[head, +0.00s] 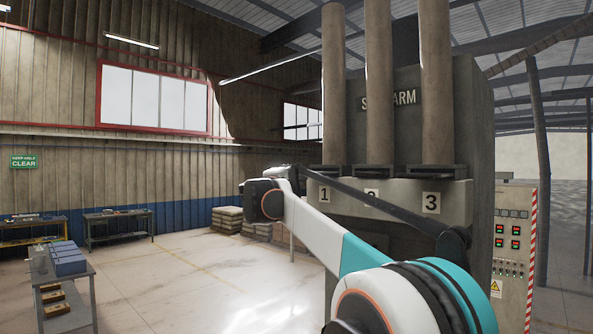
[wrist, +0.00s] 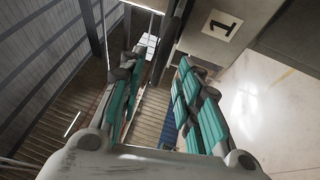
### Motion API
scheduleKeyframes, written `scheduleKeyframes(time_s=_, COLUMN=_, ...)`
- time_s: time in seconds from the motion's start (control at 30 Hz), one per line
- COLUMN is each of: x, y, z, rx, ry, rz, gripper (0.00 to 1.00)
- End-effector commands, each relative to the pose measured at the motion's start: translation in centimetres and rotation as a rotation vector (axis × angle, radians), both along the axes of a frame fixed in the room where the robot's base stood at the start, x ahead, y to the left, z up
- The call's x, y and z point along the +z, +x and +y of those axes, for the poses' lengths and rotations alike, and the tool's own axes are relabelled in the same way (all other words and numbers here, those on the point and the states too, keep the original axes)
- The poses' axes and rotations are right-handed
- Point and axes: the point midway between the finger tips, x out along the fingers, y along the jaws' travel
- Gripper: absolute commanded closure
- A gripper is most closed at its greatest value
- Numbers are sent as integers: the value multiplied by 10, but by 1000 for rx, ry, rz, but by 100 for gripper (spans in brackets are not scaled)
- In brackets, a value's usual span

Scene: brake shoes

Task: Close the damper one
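Damper one is the dark flat slide (head: 327,169) at the foot of the left pipe, above the label 1 (head: 325,195). How far it stands in or out is hard to tell. My arm reaches across from the lower right, and its wrist end is just left of label 1. In the wrist view my gripper (wrist: 158,66) is open, its teal-padded fingers spread apart with nothing held between them. Label 1 (wrist: 222,25) shows tilted just right of the fingers. A dark narrow bar (wrist: 168,45) lies beyond the gap; I cannot tell whether it touches.
The grey machine body (head: 405,120) carries pipes with slides two and three to the right. A control cabinet (head: 513,245) stands at the right. Stacked sacks (head: 229,218) and workbenches (head: 118,225) are at the left. The floor between is open.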

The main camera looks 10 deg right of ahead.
Motion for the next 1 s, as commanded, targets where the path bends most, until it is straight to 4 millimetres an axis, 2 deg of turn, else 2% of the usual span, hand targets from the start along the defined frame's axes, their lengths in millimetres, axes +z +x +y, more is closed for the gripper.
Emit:
scheduleKeyframes(time_s=0.1, x=5, y=16, z=-10, rx=0, ry=-1, rz=1, gripper=69)
scheduleKeyframes(time_s=0.3, x=7, y=30, z=-18, rx=0, ry=0, rz=0, gripper=69)
scheduleKeyframes(time_s=0.7, x=6, y=35, z=-21, rx=1, ry=1, rz=0, gripper=69)
scheduleKeyframes(time_s=0.77, x=6, y=35, z=-21, rx=1, ry=1, rz=0, gripper=80)
scheduleKeyframes(time_s=0.83, x=6, y=35, z=-21, rx=1, ry=1, rz=0, gripper=96)
scheduleKeyframes(time_s=0.87, x=6, y=35, z=-21, rx=1, ry=1, rz=0, gripper=100)
scheduleKeyframes(time_s=1.0, x=7, y=34, z=-21, rx=1, ry=-1, rz=1, gripper=100)
